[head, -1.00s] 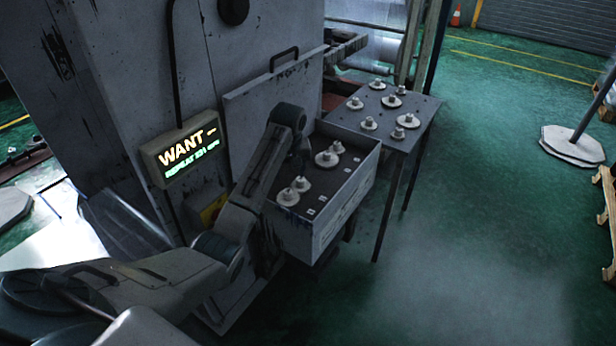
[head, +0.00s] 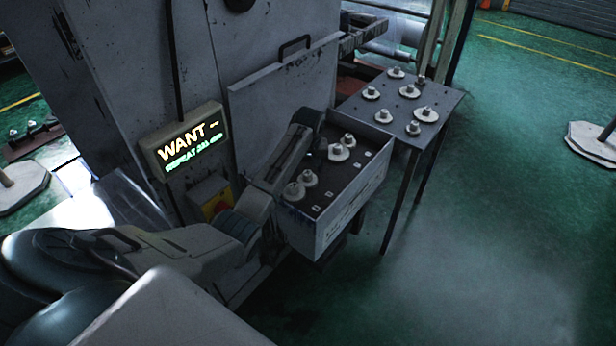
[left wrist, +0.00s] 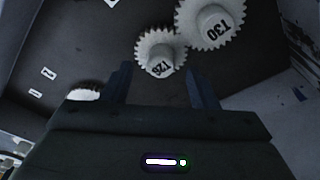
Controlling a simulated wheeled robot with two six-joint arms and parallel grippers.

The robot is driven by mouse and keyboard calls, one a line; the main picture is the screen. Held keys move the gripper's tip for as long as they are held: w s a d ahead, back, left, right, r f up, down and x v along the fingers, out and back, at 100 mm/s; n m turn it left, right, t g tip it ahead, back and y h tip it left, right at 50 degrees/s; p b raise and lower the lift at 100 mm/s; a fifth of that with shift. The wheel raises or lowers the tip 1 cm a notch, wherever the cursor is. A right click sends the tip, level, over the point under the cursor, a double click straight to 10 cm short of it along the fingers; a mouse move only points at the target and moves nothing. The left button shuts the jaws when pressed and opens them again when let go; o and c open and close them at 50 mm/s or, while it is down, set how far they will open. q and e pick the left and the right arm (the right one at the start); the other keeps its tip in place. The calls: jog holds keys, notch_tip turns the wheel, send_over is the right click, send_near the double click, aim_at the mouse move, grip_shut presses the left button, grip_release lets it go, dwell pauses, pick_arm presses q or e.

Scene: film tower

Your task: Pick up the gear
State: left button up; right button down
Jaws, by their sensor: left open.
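Several pale gears with raised hubs sit in an open drawer (head: 318,242) in the head view. One pair, with a front gear (head: 294,192), is at the near end; another pair, with a gear (head: 338,153), is farther back. My left gripper (head: 314,160) is over the drawer, mostly hidden by its own arm. In the left wrist view my left gripper (left wrist: 160,88) is open and empty. A smaller toothed gear (left wrist: 158,52) lies just beyond the gap between its fingers. A larger gear marked T30 (left wrist: 212,20) is close beside it. My right gripper is not seen.
A metal table (head: 450,103) with several more gears stands behind the drawer. A lit sign reading WANT (head: 186,142) is on the grey machine (head: 200,70) at left. The drawer's walls stand around the gears.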

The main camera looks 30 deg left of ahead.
aim_at(308, 173)
pick_arm(q)
jog(key=shift+a+f, duration=0.1)
jog(key=shift+f, duration=1.25)
jog(key=c, duration=1.1)
notch_tip(308, 173, up, 9)
jog(key=shift+w+f+b, duration=0.1)
jog(key=shift+b, duration=0.8)
jog(key=shift+r, duration=0.65)
